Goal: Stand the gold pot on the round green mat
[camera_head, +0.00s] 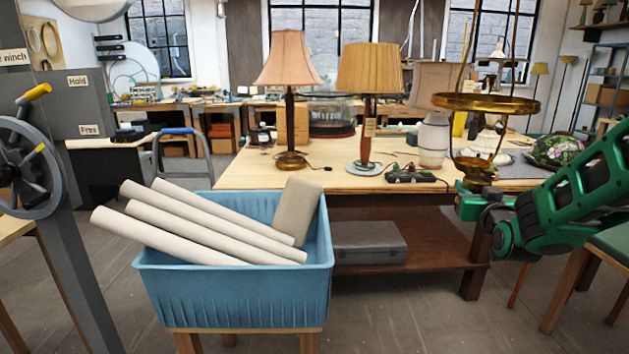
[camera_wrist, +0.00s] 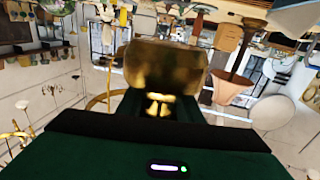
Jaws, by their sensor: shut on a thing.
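My gripper (camera_head: 474,198), on the green arm at the right of the head view, is shut on the gold pot (camera_head: 479,167). The pot is upright in the head view, in front of the table's right part. A wide brass ring (camera_head: 487,103) on thin rods rises above it; I cannot tell how they join. In the wrist view the pot (camera_wrist: 165,66) is a blurred gold mass just beyond the jaws (camera_wrist: 160,104). I cannot make out a round green mat in either view.
A blue bin (camera_head: 235,300) of pale rolls stands in front. A green-topped stool (camera_head: 612,250) is at right.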

